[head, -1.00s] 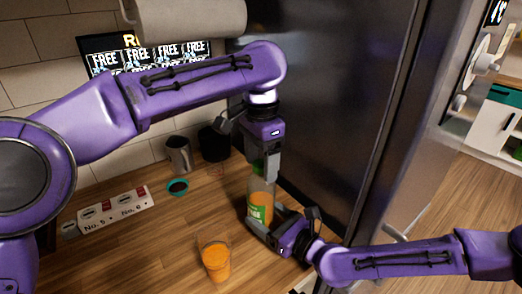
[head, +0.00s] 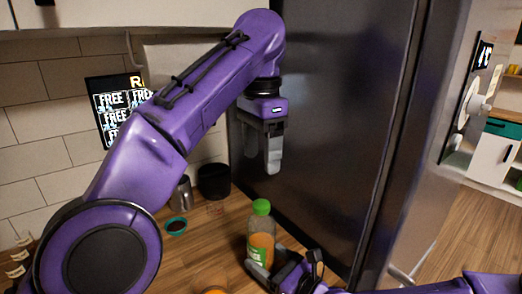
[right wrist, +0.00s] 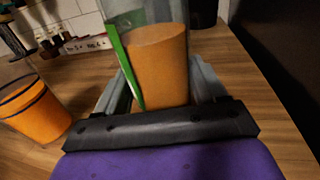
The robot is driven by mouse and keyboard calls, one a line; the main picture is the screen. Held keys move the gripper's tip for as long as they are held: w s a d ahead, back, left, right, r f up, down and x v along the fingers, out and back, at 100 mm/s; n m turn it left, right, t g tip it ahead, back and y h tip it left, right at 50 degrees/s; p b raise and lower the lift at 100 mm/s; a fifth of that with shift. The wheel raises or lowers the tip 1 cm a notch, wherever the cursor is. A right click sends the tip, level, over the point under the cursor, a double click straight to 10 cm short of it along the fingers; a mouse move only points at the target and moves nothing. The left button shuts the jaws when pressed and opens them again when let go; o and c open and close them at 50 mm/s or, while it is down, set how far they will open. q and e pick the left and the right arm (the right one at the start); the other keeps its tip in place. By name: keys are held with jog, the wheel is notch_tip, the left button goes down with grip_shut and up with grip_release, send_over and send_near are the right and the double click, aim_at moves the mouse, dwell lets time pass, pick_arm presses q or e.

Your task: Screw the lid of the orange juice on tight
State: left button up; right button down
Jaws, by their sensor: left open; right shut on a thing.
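The orange juice bottle (head: 261,240) stands upright on the wooden counter, with a green lid (head: 261,207) on its top. I cannot tell how tight the lid is. My right gripper (head: 262,268) is shut on the bottle's lower part; in the right wrist view the bottle (right wrist: 158,65) is between its fingers. My left gripper (head: 272,155) is open and empty, pointing down above the lid and clear of it.
A teal bowl (head: 176,226), a metal pitcher (head: 183,194) and a black container (head: 214,181) stand further back. The dark fridge (head: 320,120) rises close behind and right of the bottle.

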grip_release()
jog(key=shift+s+d, duration=0.2)
pick_arm(q)
notch_tip(320, 180, down, 3)
jog(key=b, duration=0.3)
pick_arm(e)
jog(key=v, duration=0.9)
jog(key=shift+s+d, duration=0.1)
jog(key=shift+d, duration=0.05)
jog(key=shift+s+d, duration=0.15)
jog(key=shift+s, duration=0.1)
